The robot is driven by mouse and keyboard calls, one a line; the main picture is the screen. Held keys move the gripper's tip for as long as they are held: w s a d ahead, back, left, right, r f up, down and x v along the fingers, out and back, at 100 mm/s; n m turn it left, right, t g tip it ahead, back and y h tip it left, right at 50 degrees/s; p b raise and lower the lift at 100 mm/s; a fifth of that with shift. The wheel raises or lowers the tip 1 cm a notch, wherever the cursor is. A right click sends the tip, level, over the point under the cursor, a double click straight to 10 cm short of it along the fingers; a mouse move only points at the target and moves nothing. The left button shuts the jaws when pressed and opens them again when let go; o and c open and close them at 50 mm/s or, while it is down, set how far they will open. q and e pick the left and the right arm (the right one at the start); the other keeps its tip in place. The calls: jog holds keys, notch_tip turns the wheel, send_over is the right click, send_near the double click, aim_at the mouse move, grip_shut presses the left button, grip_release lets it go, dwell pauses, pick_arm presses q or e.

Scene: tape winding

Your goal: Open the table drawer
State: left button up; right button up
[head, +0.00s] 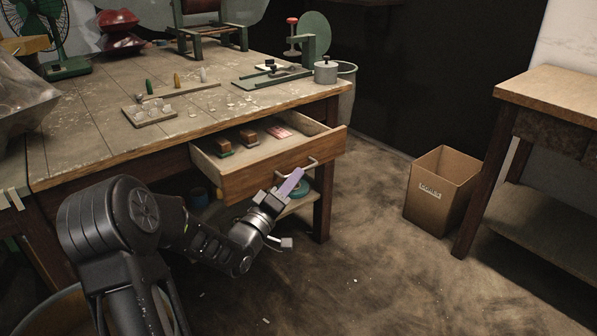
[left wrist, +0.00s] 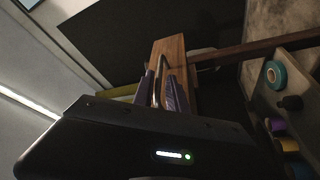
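The drawer (head: 290,171) of the wooden table is pulled out from under the table top (head: 110,165). Its wooden front also shows in the left wrist view (left wrist: 170,50). A light metal handle (head: 313,161) is on the drawer front. My left gripper (head: 291,182), with purple fingers, is at the handle. In the left wrist view the fingers (left wrist: 164,92) sit close together with the handle bar between them. My right gripper is not in view.
Inside the drawer lie two small brown blocks (head: 249,137) and a reddish card (head: 280,131). A shelf below holds a teal tape roll (left wrist: 275,74) and other rolls. A cardboard box (head: 441,190) stands on the floor at right, beside another table (head: 555,95).

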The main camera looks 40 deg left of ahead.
pick_arm(q)
jog(key=v, duration=0.4)
jog(key=shift+s+f+p, duration=0.1)
jog(key=shift+s+p, duration=0.1)
jog(key=shift+p, duration=0.1)
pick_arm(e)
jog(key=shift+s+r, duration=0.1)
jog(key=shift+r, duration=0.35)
